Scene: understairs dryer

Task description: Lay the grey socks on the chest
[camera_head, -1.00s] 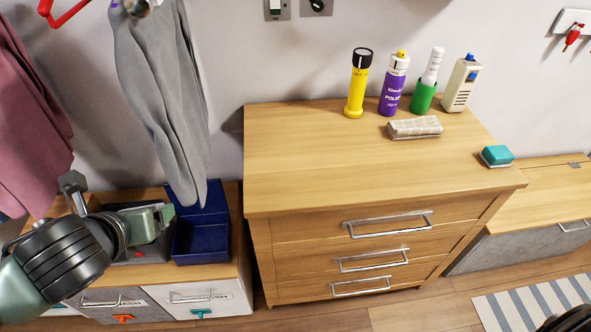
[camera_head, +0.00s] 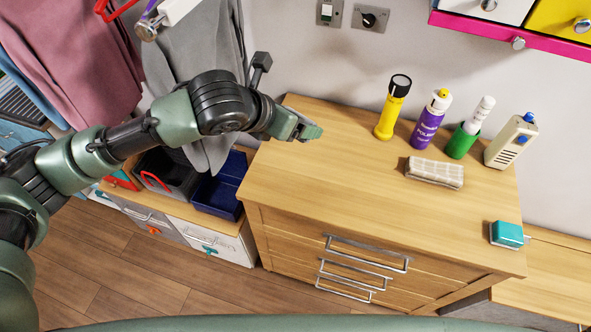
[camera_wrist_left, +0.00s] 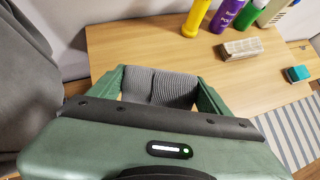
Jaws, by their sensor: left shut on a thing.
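My left gripper (camera_head: 307,130) is above the back left part of the wooden chest (camera_head: 330,190). In the left wrist view, the left gripper (camera_wrist_left: 160,72) is shut on the grey socks (camera_wrist_left: 160,87), a ribbed grey bundle between its two fingers. The chest top (camera_wrist_left: 150,45) lies beyond and below them. In the head view the socks are hidden by the gripper. I cannot tell how high they are above the wood. My right gripper is not in view.
A checked cloth (camera_head: 434,172) and a teal sponge (camera_head: 507,234) lie nearer. The front left top is clear.

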